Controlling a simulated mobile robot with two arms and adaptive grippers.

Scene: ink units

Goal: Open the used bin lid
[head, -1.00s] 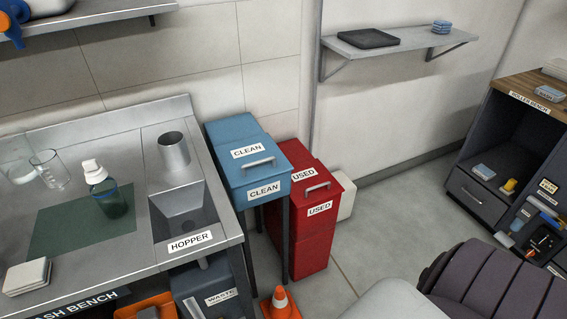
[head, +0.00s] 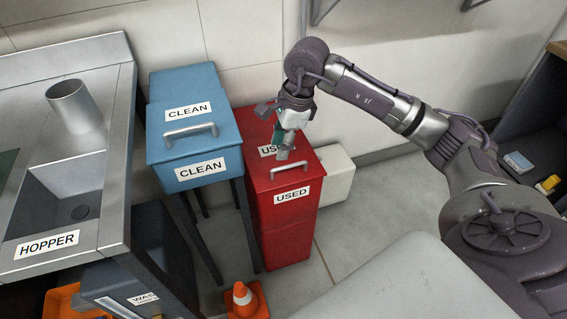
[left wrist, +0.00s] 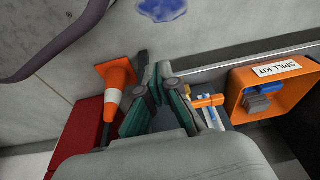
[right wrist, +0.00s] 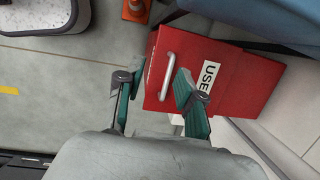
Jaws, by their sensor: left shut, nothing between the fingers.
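The red used bin (head: 285,235) stands right of the blue clean bin, with its lid (head: 305,160) down. A silver bar handle (head: 289,168) is on the lid's front part. My right gripper (head: 284,150) is above the lid, just behind the handle in the head view, and partly hides the top label. In the right wrist view it is open (right wrist: 155,88) and empty, with the handle (right wrist: 167,76) ahead, near the right finger. Contact cannot be told. My left gripper (left wrist: 154,80) is shut and empty; it shows only in the left wrist view.
The blue clean bin (head: 195,140) stands close on the left. An orange cone (head: 243,298) is on the floor in front. A hopper bench (head: 110,150) is at the left. The left wrist view shows an orange spill kit (left wrist: 240,100).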

